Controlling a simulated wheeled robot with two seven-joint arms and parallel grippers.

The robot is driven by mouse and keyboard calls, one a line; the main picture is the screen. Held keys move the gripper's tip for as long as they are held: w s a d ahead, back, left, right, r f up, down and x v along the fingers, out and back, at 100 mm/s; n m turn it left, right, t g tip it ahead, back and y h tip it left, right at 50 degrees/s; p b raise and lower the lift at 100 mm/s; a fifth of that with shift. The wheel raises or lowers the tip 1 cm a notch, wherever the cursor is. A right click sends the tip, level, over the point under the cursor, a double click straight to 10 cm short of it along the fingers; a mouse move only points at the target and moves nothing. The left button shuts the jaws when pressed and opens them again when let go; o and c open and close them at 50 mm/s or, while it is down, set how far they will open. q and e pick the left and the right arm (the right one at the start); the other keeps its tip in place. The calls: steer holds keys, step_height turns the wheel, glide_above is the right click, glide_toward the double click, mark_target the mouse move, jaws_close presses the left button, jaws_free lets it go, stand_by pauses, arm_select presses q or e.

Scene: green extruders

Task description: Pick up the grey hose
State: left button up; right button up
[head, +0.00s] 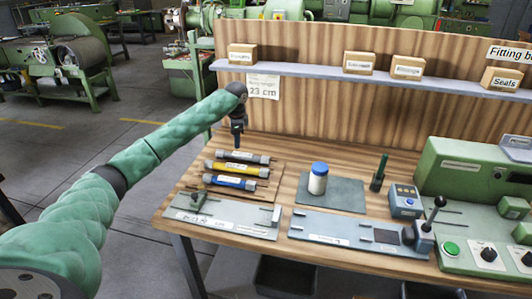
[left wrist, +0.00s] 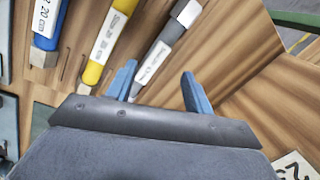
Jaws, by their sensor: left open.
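The grey hose (head: 243,157) lies on the bench at the back of a row of three, with a white label on it. In the left wrist view the grey hose (left wrist: 172,40) points toward my jaw. My left gripper (head: 237,142) points down just above and behind the grey hose in the head view. In the left wrist view my left gripper (left wrist: 160,86) has its two blue fingers apart, with nothing held. The near end of the grey hose shows close to the left finger; whether they touch cannot be told. My right gripper is not in view.
The yellow hose (head: 236,169) and blue hose (head: 231,182) lie in front of the grey one. A wooden back panel (head: 330,105) with a shelf (head: 310,70) stands close behind. A white jar with a blue lid (head: 318,178) stands on a mat to the right.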

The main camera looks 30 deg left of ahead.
mark_target(242, 154)
arm_select(q)
steer(key=shift+w+d+f+m+g+h, duration=0.5)
steer(key=shift+w+d+f+m+h, duration=0.2)
steer(key=shift+m, duration=0.3)
steer(key=shift+s+d+r+m, duration=0.15)
steer(key=shift+d+m, duration=0.1)
steer(key=shift+m, duration=0.25)
steer(key=shift+s+d+r+m, duration=0.1)
steer(key=shift+s+r+m, duration=0.2)
steer(key=shift+m, duration=0.3)
steer(key=shift+f, duration=0.15)
steer(key=shift+w+f+m, duration=0.25)
steer(key=shift+f+m, duration=0.05)
steer(key=shift+f, duration=0.35)
steer(key=shift+f+p, duration=0.35)
steer(key=shift+f, duration=0.05)
steer(key=f, duration=0.1)
steer(key=f+p, duration=0.1)
steer(key=f, duration=0.1)
steer(key=f+p, duration=0.1)
steer(key=shift+w+a+f, duration=0.1)
steer(key=shift+a+f, duration=0.2)
steer(key=shift+f, duration=0.6)
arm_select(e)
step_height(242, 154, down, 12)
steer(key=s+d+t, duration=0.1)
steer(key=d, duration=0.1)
